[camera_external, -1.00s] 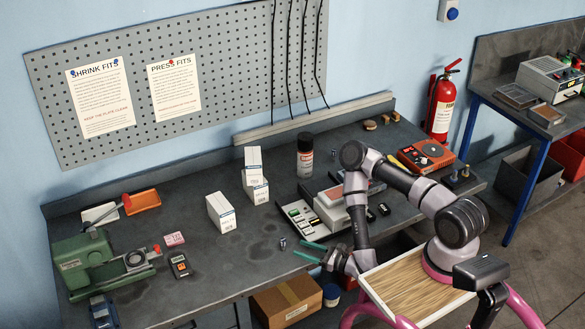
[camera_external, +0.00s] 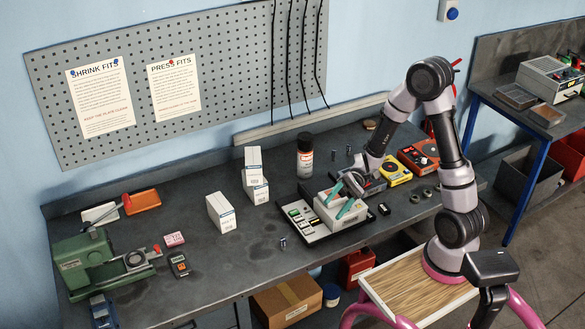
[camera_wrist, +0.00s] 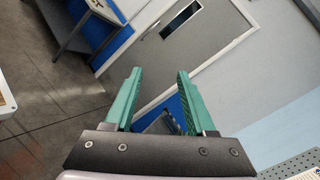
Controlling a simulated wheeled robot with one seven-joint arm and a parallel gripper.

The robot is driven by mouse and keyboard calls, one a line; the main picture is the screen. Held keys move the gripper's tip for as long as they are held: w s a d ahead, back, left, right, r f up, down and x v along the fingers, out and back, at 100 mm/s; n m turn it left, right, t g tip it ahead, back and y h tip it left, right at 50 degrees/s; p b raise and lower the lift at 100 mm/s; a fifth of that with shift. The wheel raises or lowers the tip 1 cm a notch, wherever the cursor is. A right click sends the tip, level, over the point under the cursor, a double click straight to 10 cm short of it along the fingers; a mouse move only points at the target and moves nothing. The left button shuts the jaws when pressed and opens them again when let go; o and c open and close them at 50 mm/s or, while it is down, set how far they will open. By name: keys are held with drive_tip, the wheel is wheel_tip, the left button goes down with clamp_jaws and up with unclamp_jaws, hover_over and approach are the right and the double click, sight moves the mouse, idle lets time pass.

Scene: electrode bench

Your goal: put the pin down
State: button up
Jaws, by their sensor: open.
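My gripper (camera_external: 336,204) has green fingers and hangs over a pale boxy unit (camera_external: 345,222) on the bench. In the wrist view the two fingers (camera_wrist: 158,98) are spread apart with nothing between them. Small grey metal pins stand on the bench: one (camera_external: 283,242) at the front, left of the black tray, and two more, one (camera_external: 333,155) and another (camera_external: 348,150), behind the gripper, right of the spray can. Which of them is the task's pin I cannot tell. None of them touches the gripper.
A black tray (camera_external: 318,236) with small parts lies beside the pale unit. White boxes (camera_external: 221,212) and a spray can (camera_external: 305,156) stand to the left. Yellow (camera_external: 394,172) and red (camera_external: 419,154) devices sit to the right.

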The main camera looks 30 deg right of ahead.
drive_tip(key=w+d+r+t+h, duration=0.1)
drive_tip(key=d+r+t+h, duration=0.1)
drive_tip(key=d+t+h, duration=0.4)
drive_tip(key=w+d+r+t+h, duration=0.1)
drive_tip(key=d+t+h, duration=0.5)
drive_tip(key=d, duration=0.9)
drive_tip(key=shift+r, duration=0.85)
drive_tip(key=shift+o, duration=0.6)
drive_tip(key=d+r+m+t+h, duration=0.1)
drive_tip(key=d+r+t+h, duration=0.1)
drive_tip(key=d+r+t, duration=0.2)
drive_tip(key=shift+w+d+r+t, duration=0.45)
drive_tip(key=shift+d+r, duration=0.45)
drive_tip(key=shift+d, duration=0.25)
